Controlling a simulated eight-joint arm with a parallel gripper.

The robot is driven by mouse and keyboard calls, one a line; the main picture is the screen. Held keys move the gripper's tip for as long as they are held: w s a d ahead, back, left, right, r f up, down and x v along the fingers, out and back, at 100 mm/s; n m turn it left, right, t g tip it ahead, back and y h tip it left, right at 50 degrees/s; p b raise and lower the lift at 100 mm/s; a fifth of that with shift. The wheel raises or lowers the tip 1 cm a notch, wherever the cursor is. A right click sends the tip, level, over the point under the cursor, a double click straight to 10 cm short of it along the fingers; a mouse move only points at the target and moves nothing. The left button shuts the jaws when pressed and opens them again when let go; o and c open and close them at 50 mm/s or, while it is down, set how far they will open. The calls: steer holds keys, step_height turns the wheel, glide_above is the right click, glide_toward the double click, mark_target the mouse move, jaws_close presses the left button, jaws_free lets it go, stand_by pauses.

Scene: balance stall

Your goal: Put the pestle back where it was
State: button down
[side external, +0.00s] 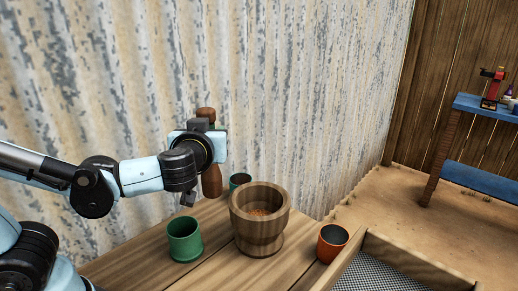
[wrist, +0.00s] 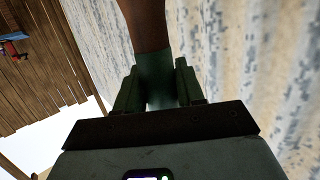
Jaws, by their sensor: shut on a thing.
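The pestle is brown wood with a rounded knob (side external: 206,112) on top and a thicker lower end (side external: 211,182). My gripper (side external: 214,146) is shut on its middle and holds it roughly upright, behind and left of the mortar in the side view. In the wrist view my gripper (wrist: 158,88) is closed around a dark green band (wrist: 153,66) of the pestle, with the brown shaft (wrist: 147,25) beyond. The wooden mortar (side external: 258,237) stands on the table with orange-brown grains inside. My wrist hides part of the pestle's middle.
A green cup (side external: 185,243) stands left of the mortar, a dark cup (side external: 240,181) behind it, and an orange cup (side external: 331,245) to its right. A mesh-floored wooden tray (side external: 430,268) is at the front right. A corrugated wall (side external: 290,90) rises close behind the table.

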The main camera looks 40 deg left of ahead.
steer(key=s+a+f+n+g+y, duration=0.1)
steer(key=s+f+n+g+y, duration=0.4)
steer(key=s, duration=0.4)
steer(key=shift+n+g+h, duration=0.3)
steer(key=shift+g, duration=0.2)
steer(key=shift+w+a+f, duration=0.1)
steer(key=shift+w+f, duration=0.05)
steer(key=shift+f, duration=2.55)
steer(key=c, duration=0.6)
jaws_free()
steer(key=s+d+r, duration=0.1)
steer(key=d+r, duration=0.3)
steer(key=r, duration=0.4)
steer(key=shift+s+d, duration=0.25)
steer(key=shift+s, duration=0.15)
steer(key=shift+f, duration=0.1)
